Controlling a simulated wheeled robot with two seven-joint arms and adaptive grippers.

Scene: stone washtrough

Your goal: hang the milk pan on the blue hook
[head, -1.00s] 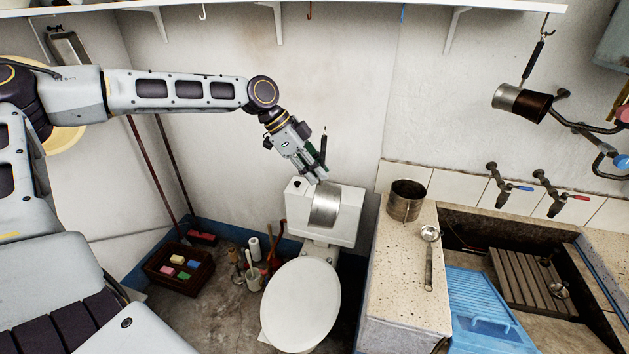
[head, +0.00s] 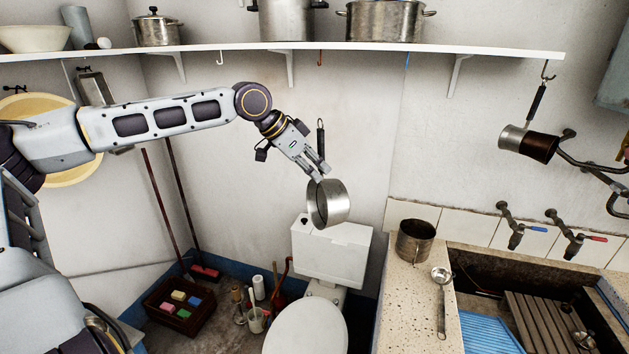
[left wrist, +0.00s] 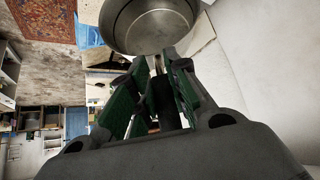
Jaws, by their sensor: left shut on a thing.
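The milk pan (head: 334,203) is a small steel pan with a dark handle (head: 321,132) that points up and ends in a loop. My left gripper (head: 318,173) is shut on the pan's handle near the bowl and holds it in the air in front of the wall, above the cistern. In the left wrist view the pan's bowl (left wrist: 150,28) lies beyond the green-padded fingers (left wrist: 155,95). The blue hook (head: 407,60) hangs under the white shelf, up and right of the pan, partly merged with the shelf edge. My right gripper is not in view.
The white shelf (head: 300,47) carries pots and has a white hook (head: 220,58), a red hook (head: 320,58) and brackets. Another pan (head: 527,142) hangs at its right end. Wall between is clear.

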